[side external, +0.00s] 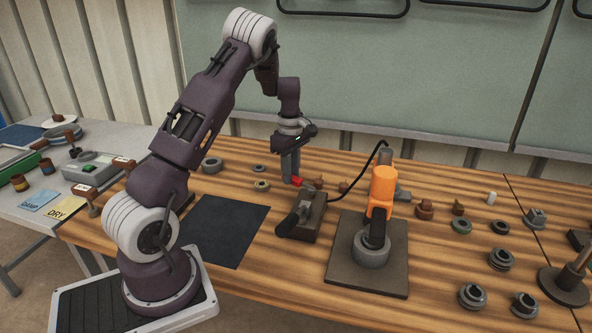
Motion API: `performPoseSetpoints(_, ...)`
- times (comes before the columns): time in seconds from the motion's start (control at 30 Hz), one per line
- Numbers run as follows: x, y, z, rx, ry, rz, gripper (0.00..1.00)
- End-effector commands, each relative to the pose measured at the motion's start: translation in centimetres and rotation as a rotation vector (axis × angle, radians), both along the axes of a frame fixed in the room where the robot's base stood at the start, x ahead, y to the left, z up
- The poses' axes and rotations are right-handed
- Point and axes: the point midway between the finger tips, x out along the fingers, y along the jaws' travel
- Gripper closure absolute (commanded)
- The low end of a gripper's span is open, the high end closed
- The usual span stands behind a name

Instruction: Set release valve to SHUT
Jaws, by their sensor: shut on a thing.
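A hydraulic pump block (312,220), brown-grey with a dark pump handle, sits on the wooden bench right of the black mat. A small red lever (297,181) shows at its far end, and I take this as the release valve. My gripper (291,178) points down at that end, with its fingers shut on the red lever. The fingers partly hide the lever, and I cannot read any OPEN or SHUT mark or tell its exact angle.
A black hose runs from the pump to the orange press (383,187) on its dark base plate (345,275). Several loose rings and fittings lie at right and behind. The black mat (222,232) is empty. A grey side table stands at left.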

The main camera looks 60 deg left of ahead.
Motion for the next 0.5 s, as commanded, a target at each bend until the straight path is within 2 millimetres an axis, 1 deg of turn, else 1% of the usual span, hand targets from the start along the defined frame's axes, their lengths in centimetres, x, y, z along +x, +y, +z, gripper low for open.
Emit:
performPoseSetpoints(0.2, -1.0, -0.6, 0.2, 0.002, -0.004, 0.167, 1.0)
performPoseSetpoints(0.5, -1.8, -1.3, 0.1, 0.0, -0.003, 0.322, 1.0)
